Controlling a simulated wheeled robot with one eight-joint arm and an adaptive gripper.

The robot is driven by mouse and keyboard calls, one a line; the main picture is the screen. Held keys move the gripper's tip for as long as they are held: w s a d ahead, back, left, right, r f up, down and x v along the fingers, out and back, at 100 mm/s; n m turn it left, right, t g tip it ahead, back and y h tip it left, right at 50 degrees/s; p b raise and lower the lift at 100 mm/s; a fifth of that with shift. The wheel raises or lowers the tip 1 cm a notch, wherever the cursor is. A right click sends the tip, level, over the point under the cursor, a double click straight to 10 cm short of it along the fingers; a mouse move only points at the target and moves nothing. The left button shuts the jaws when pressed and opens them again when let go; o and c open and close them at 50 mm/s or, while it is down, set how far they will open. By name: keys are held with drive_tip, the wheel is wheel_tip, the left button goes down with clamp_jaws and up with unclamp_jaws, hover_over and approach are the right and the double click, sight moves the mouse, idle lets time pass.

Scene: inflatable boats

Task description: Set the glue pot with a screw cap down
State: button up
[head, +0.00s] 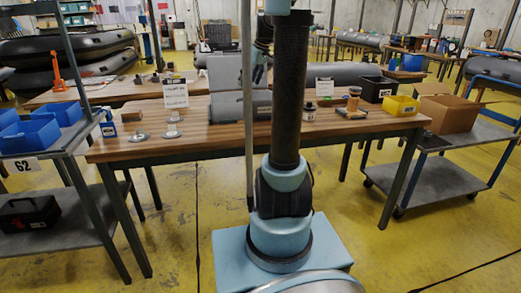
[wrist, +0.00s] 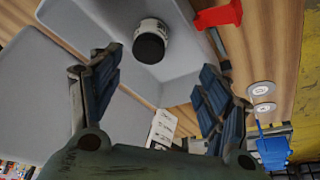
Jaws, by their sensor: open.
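A white pot with a black cap (wrist: 150,42) shows in the wrist view against a grey sheet-like surface, its cap turned towards the camera. I take it to be the glue pot. My gripper (wrist: 158,64) is open, with its two dark fingers apart and the pot showing beyond and between the fingertips. No finger visibly touches the pot. In the head view my gripper (head: 258,68) is small and partly hidden behind my arm, above the grey pieces (head: 226,106) on the wooden table (head: 210,138). I cannot make out this pot there.
White discs (wrist: 261,88), a red object (wrist: 219,15) and a blue object (wrist: 271,150) lie to one side. A sign card (head: 176,94) stands on the table. A black bin (head: 376,89) and a yellow bin (head: 400,106) stand at right. Bare wood shows at the front.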

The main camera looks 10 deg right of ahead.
drive_tip(key=s+a+f+m+h, duration=0.1)
drive_tip(key=s+f+m, duration=0.1)
drive_tip(key=s+f, duration=0.5)
drive_tip(key=s+a+f+m+h, duration=0.1)
drive_tip(key=s+f+m, duration=0.2)
drive_tip(key=s, duration=1.6)
drive_tip(key=s+a+f+m+g+h, duration=0.1)
drive_tip(key=s+f+m, duration=0.2)
drive_tip(key=s+f, duration=0.8)
drive_tip(key=shift+s+f, duration=0.15)
drive_tip(key=shift+s, duration=0.8)
drive_tip(key=shift+w+f, duration=0.2)
drive_tip(key=shift+w, duration=0.25)
